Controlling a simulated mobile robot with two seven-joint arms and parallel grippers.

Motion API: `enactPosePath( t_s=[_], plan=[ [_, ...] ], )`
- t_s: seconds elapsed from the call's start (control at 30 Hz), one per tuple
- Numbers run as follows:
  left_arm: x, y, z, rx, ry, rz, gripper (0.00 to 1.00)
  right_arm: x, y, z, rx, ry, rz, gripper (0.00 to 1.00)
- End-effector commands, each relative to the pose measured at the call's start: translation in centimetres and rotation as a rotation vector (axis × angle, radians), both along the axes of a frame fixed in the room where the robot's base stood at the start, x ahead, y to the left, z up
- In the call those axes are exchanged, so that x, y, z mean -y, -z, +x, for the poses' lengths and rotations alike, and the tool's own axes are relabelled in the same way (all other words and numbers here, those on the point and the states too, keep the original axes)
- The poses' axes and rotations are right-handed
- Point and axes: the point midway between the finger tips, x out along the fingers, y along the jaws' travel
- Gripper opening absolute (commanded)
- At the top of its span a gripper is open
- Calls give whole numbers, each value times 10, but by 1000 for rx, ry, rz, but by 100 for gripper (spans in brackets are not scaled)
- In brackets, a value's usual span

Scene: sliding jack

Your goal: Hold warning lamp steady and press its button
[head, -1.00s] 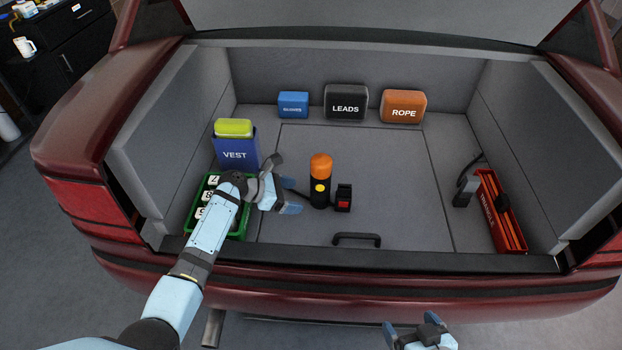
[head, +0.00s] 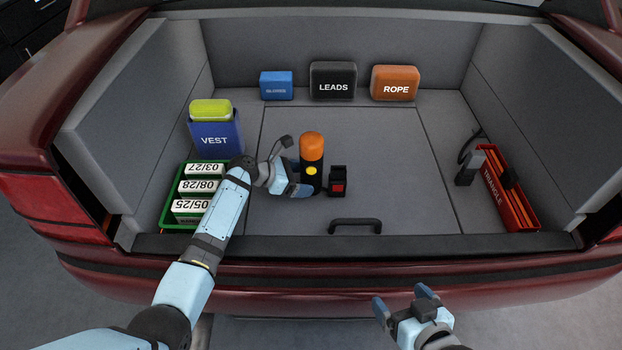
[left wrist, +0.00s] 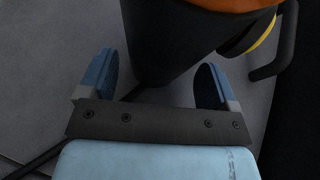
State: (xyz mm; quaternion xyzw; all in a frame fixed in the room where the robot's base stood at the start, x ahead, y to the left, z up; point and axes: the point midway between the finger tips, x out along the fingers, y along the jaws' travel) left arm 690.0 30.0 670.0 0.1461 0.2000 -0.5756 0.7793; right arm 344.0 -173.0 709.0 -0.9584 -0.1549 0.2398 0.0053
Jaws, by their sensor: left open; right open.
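The warning lamp (head: 312,163) stands upright on the trunk floor, with a black body, an orange dome on top and a yellow button (head: 311,171) facing the bumper. My left gripper (head: 301,176) is open at the lamp's left side. In the left wrist view the black lamp body (left wrist: 180,45) reaches between the two open blue fingers of my left gripper (left wrist: 165,85), and the yellow button (left wrist: 262,38) shows at the upper right. I cannot tell whether the fingers touch it. My right gripper (head: 403,303) is open and empty in front of the bumper.
A black box with a red switch (head: 338,182) stands just right of the lamp. A green crate (head: 168,205) and a blue VEST bin (head: 216,140) are at left. A floor handle (head: 355,224) lies in front. A red TRIANGLE case (head: 505,190) is at right.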

Motion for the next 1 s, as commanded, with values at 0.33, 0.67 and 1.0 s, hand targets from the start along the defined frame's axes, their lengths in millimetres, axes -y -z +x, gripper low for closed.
enactPosePath(
  t_s=[0.33,0.67,1.0],
  plan=[
    [19,9,7,2,0,1,84,-1,1,0,3,0,5,90],
    [20,9,7,3,-1,1,70,-1,-2,0,8,0,7,90],
    [20,9,7,3,-1,1,46,-1,-2,0,7,-1,7,90]
  ],
)
